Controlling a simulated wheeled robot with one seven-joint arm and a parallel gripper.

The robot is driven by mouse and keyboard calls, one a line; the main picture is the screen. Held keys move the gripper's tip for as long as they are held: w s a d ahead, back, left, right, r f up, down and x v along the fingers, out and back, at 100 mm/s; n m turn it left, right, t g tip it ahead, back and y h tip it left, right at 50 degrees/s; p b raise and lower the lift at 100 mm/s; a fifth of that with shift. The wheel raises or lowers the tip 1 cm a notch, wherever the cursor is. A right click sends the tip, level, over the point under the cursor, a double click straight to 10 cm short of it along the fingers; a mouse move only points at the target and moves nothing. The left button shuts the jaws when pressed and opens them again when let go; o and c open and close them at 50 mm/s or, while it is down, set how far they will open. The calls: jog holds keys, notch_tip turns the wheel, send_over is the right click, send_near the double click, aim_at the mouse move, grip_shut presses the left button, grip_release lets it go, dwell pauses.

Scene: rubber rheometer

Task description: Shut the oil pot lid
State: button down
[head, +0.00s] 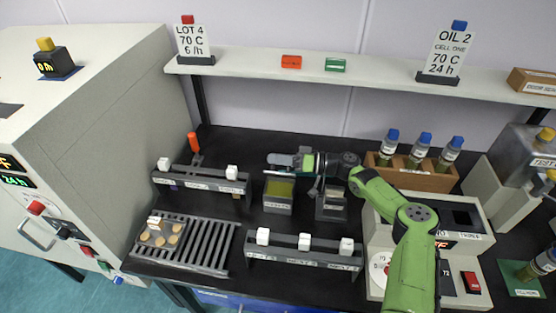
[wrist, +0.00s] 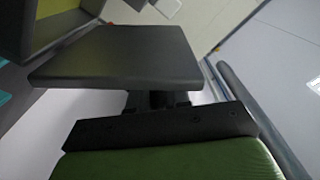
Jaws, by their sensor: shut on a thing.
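The oil pot (head: 278,207) is a small grey box with a yellow-green inside and a label on its front. It stands near the middle of the black bench, with its top uncovered. My gripper (head: 282,160) reaches in from the right, low over the pot's back edge. Its jaws are shut on what seems to be the pot lid; the grip itself is hard to make out. In the wrist view a broad dark plate fills the middle, and a box with a yellow inside (wrist: 48,10) shows at top left.
Another small labelled box (head: 331,210) stands just right of the pot, under my arm. Racks with white blocks (head: 303,252) stand in front and at left (head: 202,182). A wooden bottle rack (head: 413,177) and a grey instrument (head: 380,235) lie to the right.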

jog(key=shift+f, duration=0.15)
jog(key=c, duration=1.2)
grip_release()
jog(key=shift+w, duration=0.15)
jog(key=shift+o, duration=0.2)
jog(key=s+d, duration=0.2)
jog(key=d, duration=1)
jog(key=shift+s+b, duration=0.25)
jog(key=shift+b, duration=0.15)
